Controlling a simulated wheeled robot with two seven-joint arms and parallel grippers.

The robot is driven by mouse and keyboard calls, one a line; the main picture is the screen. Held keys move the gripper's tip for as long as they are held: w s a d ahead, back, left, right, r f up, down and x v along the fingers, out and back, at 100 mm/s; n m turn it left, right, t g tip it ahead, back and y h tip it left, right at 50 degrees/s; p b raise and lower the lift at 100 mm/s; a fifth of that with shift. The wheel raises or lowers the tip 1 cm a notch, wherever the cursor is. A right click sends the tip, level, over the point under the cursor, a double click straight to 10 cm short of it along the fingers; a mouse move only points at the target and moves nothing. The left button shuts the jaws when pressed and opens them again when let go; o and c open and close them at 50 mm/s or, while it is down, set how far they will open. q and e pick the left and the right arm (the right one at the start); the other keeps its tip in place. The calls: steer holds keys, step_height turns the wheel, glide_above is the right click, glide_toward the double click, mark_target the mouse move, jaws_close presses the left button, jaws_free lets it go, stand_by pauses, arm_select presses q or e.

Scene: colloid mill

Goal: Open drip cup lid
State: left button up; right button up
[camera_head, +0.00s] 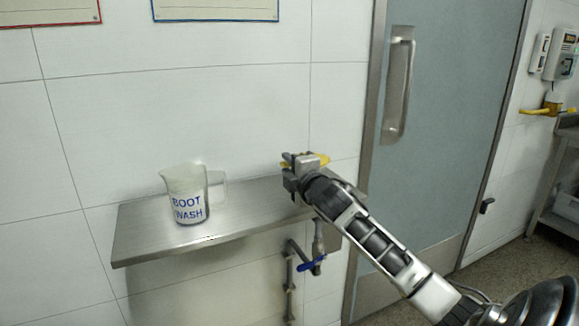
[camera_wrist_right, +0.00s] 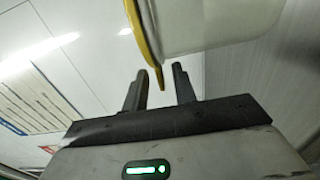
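A drip cup (camera_wrist_right: 215,22) with a pale, translucent body shows at the top of the right wrist view. Its yellow lid (camera_wrist_right: 143,35) is seen edge-on against the cup, and a yellow tab (camera_wrist_right: 159,78) sticks out from it. My right gripper (camera_wrist_right: 159,70) is open, with the tab's end between its two fingertips; I see gaps on both sides. In the head view my right gripper (camera_head: 288,168) is over the right end of the steel shelf and hides most of the cup. Only some yellow (camera_head: 323,159) shows behind it. My left gripper is not in view.
A clear jug (camera_head: 186,196) marked BOOT WASH stands on the steel shelf (camera_head: 140,243), left of my right gripper. A pipe with a blue valve handle (camera_head: 311,264) is below the shelf. A grey door (camera_head: 450,120) is to the right. The shelf's middle is clear.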

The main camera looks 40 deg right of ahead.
jaws_close()
